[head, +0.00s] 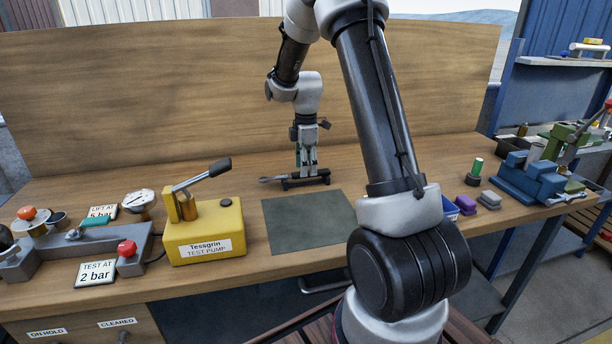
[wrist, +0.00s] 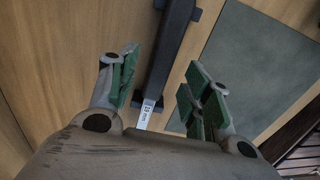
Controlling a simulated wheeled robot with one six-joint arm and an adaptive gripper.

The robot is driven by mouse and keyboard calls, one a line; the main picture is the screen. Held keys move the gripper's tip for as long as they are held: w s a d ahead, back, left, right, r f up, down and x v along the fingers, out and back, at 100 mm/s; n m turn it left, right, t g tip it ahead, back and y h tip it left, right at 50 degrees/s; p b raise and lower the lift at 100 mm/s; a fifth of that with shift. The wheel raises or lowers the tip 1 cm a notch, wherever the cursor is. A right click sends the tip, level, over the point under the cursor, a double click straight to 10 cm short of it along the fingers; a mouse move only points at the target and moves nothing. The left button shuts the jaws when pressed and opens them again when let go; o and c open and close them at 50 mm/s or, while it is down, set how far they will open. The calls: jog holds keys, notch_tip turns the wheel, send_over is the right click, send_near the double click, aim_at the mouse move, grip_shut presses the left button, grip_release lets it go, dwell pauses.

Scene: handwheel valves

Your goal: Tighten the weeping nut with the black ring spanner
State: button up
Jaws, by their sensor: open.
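My gripper (head: 307,170) points down over a low black stand or bar (head: 312,180) on the bench. In the wrist view, its two green-padded fingers (wrist: 160,80) are apart, with the dark bar (wrist: 172,45) running between and beyond them. A pale tag (wrist: 146,112), seemingly marked in mm, lies at the bar's near end. A greyish flat end (head: 270,180) sticks out left of the stand. I cannot tell clearly which part is the black ring spanner. I cannot make out the weeping nut.
A dark mat (head: 305,220) lies in front of the stand. The yellow test pump (head: 205,232) and a grey test fixture (head: 75,250) with gauges stand left. The blue vise (head: 535,178) and small purple and grey blocks (head: 466,204) are right. A wooden back panel (head: 180,90) rises behind.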

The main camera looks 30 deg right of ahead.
jog(key=shift+f, duration=0.8)
grip_shut()
jog(key=shift+r, duration=0.1)
notch_tip(320, 180, up, 10)
jog(key=c, duration=0.7)
grip_release()
grip_shut()
jog(key=shift+a, duration=0.1)
